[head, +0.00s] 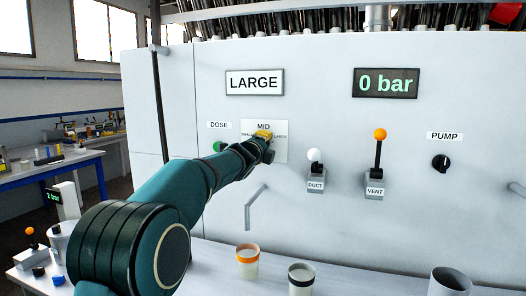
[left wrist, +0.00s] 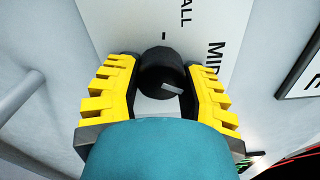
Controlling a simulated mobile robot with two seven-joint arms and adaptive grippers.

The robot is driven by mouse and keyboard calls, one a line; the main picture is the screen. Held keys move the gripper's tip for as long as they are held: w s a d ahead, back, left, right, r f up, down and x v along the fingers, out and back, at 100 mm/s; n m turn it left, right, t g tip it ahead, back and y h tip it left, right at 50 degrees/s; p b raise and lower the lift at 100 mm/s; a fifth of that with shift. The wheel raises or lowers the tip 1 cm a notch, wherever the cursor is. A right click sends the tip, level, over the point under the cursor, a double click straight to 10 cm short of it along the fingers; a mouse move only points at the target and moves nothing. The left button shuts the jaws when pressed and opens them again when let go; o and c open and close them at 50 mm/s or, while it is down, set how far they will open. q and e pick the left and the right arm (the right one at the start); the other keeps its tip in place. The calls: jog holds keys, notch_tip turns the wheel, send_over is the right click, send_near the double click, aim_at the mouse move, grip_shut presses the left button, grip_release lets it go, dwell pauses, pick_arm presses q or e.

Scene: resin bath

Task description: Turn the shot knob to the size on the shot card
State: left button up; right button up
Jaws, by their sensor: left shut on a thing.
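The shot card (head: 255,82) reads LARGE and hangs high on the pale panel. Below it is the knob's white plate (head: 281,150), with MID at its top and smaller words at the sides. My left gripper (head: 264,136) reaches the plate and hides the knob in the head view. In the left wrist view the black round shot knob (left wrist: 158,70) sits between the yellow fingers of my left gripper (left wrist: 160,95), which are shut on it. The knob's pale mark points roughly towards the MID side. My right gripper is not in view.
A green DOSE button (head: 218,146) is close beside my left wrist. The DUCT lever (head: 315,160), VENT lever (head: 379,140) and PUMP knob (head: 441,163) are to the right. Cups (head: 247,266) (head: 300,280) stand on the ledge below. A display (head: 386,83) reads 0 bar.

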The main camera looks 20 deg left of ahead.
pick_arm(q)
jog(key=m, duration=0.3)
jog(key=shift+m+b, duration=0.35)
jog(key=shift+m, duration=0.05)
jog(key=m, duration=0.6)
jog(key=shift+a, duration=0.15)
jog(key=o, duration=1.2)
jog(key=shift+f, duration=0.1)
jog(key=shift+s+a, duration=0.2)
jog(key=shift+s, duration=5.8)
